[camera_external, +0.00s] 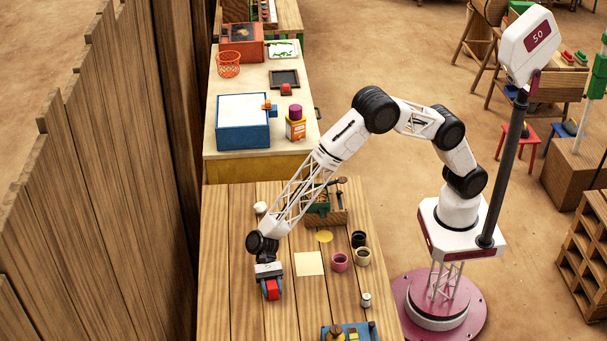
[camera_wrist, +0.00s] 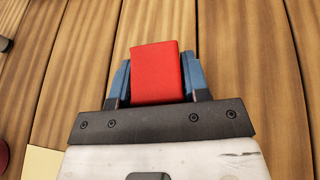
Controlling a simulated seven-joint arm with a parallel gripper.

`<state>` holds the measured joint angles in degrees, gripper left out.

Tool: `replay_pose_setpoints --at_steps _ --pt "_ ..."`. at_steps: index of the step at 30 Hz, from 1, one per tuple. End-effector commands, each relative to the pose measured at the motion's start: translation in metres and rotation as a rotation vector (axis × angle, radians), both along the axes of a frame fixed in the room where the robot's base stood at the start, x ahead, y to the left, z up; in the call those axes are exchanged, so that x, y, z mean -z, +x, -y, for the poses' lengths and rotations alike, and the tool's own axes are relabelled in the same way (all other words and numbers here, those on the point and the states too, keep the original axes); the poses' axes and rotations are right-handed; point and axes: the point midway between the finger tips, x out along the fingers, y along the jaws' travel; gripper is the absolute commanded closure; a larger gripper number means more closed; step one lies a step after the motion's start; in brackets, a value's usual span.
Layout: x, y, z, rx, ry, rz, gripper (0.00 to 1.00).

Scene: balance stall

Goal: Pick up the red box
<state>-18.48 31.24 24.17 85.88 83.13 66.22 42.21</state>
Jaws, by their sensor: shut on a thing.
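The red box (camera_external: 272,290) is between the blue fingers of my gripper (camera_external: 271,285), over the left part of the wooden table (camera_external: 235,310). In the wrist view the red box (camera_wrist: 156,72) stands out beyond the fingertips of my gripper (camera_wrist: 155,80), with a blue finger against each side. My gripper is shut on it. The wood planks show around the box. I cannot tell whether the box touches the table or is held just above it.
A cream square (camera_external: 309,263) lies right of my gripper. A pink cup (camera_external: 340,261), a dark cup (camera_external: 358,239) and a small metal container (camera_external: 366,300) stand further right. A blue tray (camera_external: 350,331) is at the front edge. The table's left side is clear.

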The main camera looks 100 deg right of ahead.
Motion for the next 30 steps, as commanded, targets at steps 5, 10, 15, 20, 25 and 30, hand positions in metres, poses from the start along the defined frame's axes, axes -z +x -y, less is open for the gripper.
replay_pose_setpoints --at_steps 5,10,15,20,25,30 --pt "0.000 0.000 0.000 0.000 0.000 0.000 0.82" --pt "-0.001 0.000 0.000 0.000 0.000 0.000 0.82" --pt "-0.007 0.000 0.000 0.000 0.000 0.001 0.82" --pt "-0.022 0.000 0.000 0.000 0.001 0.001 0.82" --pt "-0.036 -0.006 0.003 -0.001 0.001 -0.001 0.82" --pt "-0.039 -0.027 0.015 0.000 0.000 -0.001 0.82"
